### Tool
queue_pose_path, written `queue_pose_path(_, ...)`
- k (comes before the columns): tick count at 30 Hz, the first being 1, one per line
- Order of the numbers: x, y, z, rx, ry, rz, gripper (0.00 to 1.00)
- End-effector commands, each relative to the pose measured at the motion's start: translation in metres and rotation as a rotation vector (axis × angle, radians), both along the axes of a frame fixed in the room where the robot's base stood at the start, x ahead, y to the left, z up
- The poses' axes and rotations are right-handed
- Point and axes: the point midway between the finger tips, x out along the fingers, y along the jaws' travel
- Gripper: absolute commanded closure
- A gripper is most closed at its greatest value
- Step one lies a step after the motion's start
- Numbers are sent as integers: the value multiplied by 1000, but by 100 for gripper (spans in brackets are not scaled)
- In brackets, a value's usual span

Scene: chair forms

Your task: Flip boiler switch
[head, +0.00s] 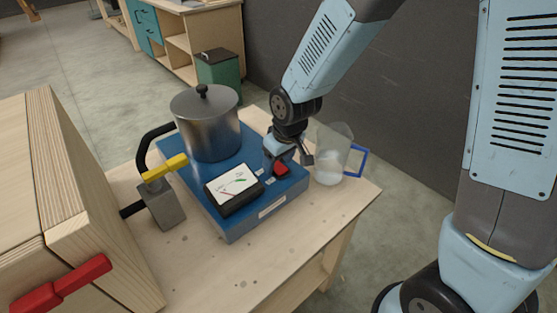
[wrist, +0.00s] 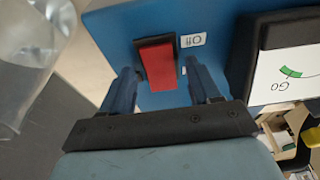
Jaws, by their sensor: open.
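The boiler (head: 236,229) is a blue base with a metal pot (head: 208,130) and a dial gauge (head: 233,189) on it, standing on a wooden table. Its red rocker switch (wrist: 158,64) has a black frame and sits at the base's right side in the head view, partly hidden by my gripper. An "Off" label (wrist: 193,40) is beside it. My gripper (wrist: 164,82) is open, with one finger on either side of the switch in the wrist view. I cannot tell whether the fingers touch it.
A clear jug (head: 331,160) with a blue handle stands close to the right of my gripper. A grey block with a yellow lever (head: 165,167) is left of the boiler. A wooden box with a red handle (head: 62,284) is at the left. The table's front (head: 265,262) is clear.

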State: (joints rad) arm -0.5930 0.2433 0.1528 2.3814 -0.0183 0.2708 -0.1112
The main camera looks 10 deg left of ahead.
Motion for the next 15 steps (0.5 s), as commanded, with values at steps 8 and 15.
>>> queue_pose_path(8,-1,-2,11,2,-1,-1,38)
queue_pose_path(15,-6,-8,42,2,-3,0,38)
